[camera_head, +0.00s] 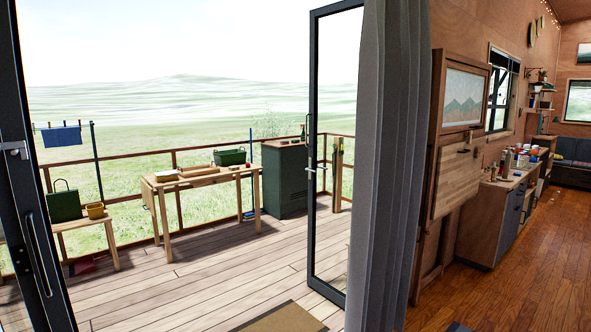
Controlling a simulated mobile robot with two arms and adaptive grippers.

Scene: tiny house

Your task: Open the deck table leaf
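The deck table (222,177) is a light wooden table out on the deck, seen through the open glass door. A wooden panel, which looks like its leaf (149,196), hangs down at the table's left end. A wooden tray and small items stand on the tabletop. Neither of my grippers is in view.
The glass door (335,150) stands open beside a grey curtain (388,160). A bench (84,223) with a green bag and yellow basket is left of the table; a dark green cabinet (285,182) is right. Deck boards (210,270) before the table are clear. A doormat (285,320) lies in front.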

